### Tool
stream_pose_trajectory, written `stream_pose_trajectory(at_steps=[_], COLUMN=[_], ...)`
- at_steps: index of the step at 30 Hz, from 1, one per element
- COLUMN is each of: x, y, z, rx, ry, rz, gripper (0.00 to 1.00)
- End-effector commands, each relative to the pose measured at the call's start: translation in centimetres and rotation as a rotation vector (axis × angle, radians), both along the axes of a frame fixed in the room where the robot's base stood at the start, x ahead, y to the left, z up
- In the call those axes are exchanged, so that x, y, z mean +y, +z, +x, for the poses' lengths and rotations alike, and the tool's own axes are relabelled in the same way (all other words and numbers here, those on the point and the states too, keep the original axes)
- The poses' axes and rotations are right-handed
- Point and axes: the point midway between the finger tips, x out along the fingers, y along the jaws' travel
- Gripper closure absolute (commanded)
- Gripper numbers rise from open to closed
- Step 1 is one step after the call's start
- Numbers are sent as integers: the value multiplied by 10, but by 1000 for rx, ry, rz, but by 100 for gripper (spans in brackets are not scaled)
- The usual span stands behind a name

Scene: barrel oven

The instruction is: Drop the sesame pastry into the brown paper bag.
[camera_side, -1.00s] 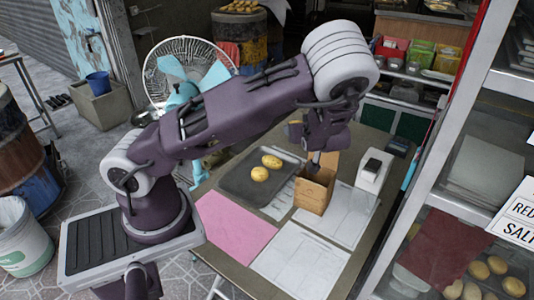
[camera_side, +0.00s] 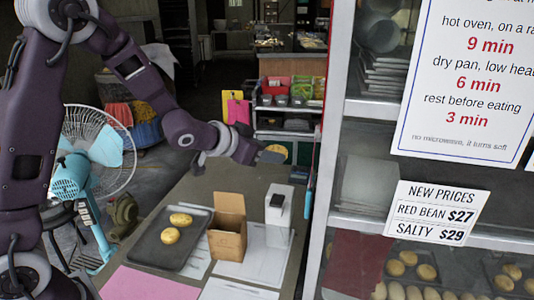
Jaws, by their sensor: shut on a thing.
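My gripper (camera_side: 266,156) is shut on a round golden pastry (camera_side: 278,150), held in the air above and to the right of the brown paper bag (camera_side: 228,240). Sesame on the held pastry is too small to make out. The bag stands upright on the table with its top open; its inside is mostly hidden. Two more golden pastries, one farther back (camera_side: 180,219) and one nearer (camera_side: 170,236), lie on the dark tray (camera_side: 146,252) to the left of the bag.
A white device with a dark screen (camera_side: 279,216) stands just right of the bag. Pale paper sheets (camera_side: 262,265) and a pink sheet (camera_side: 145,285) lie on the table. A fan (camera_side: 85,165) stands at left.

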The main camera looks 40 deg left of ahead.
Motion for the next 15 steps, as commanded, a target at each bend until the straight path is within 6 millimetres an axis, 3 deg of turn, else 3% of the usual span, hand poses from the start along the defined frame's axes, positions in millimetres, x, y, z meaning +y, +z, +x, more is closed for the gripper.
stream_pose_trajectory(at_steps=[5,9,15], x=[46,83,106], y=[-38,-87,-122], z=[2,-29,-80], rx=[7,9,-3], ry=[-140,-336,-513], rz=[11,23,43], gripper=[100,100,100])
